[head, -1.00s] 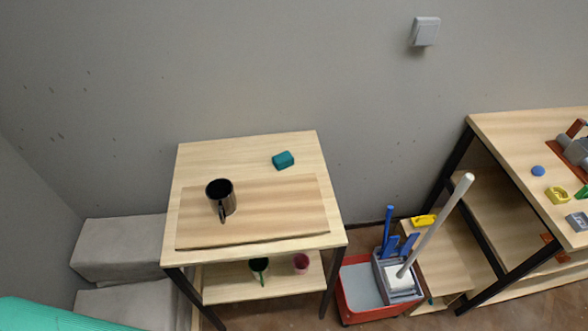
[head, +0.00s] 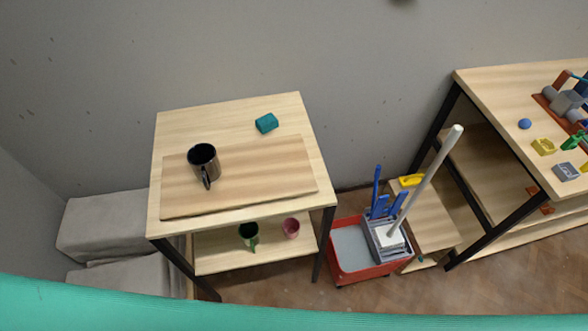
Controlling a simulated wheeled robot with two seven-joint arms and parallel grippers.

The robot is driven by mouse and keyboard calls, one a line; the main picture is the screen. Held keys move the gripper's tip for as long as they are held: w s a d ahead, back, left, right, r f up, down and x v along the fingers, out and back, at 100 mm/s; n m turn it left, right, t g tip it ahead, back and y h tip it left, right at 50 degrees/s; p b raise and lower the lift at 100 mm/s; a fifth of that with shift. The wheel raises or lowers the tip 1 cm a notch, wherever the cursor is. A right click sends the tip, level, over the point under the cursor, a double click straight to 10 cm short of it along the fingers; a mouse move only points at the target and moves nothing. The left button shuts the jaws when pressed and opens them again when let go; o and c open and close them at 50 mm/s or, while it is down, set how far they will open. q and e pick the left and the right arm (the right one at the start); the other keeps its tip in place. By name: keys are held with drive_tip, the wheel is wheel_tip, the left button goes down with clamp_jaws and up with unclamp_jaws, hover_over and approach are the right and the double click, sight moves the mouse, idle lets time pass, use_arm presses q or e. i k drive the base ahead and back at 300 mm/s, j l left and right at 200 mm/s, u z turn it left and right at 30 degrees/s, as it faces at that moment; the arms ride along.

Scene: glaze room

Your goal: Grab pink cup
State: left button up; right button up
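A small pink cup (head: 291,228) stands on the lower shelf (head: 215,256) of the light wooden table, near its right end. A green cup with a dark inside (head: 249,235) stands to its left on the same shelf. A dark metallic mug (head: 204,164) stands on the board on the table top, its handle toward me. Neither of my grippers shows in the head view.
A teal block (head: 266,123) lies on the table top (head: 180,123) behind the wooden board (head: 265,172). A red bin (head: 352,270) with a grey caddy and a long white pole stands right of the table. A second table (head: 480,85) holds several small objects. A teal surface (head: 300,318) crosses the bottom edge.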

sight(292, 226)
drive_tip(key=k+l, duration=0.1)
drive_tip(key=l, duration=0.35)
drive_tip(key=k+l, duration=0.1)
drive_tip(key=l, duration=0.3)
drive_tip(key=k+l, duration=0.1)
drive_tip(key=l, duration=0.35)
drive_tip(key=k+l+u, duration=0.1)
drive_tip(key=l, duration=0.35)
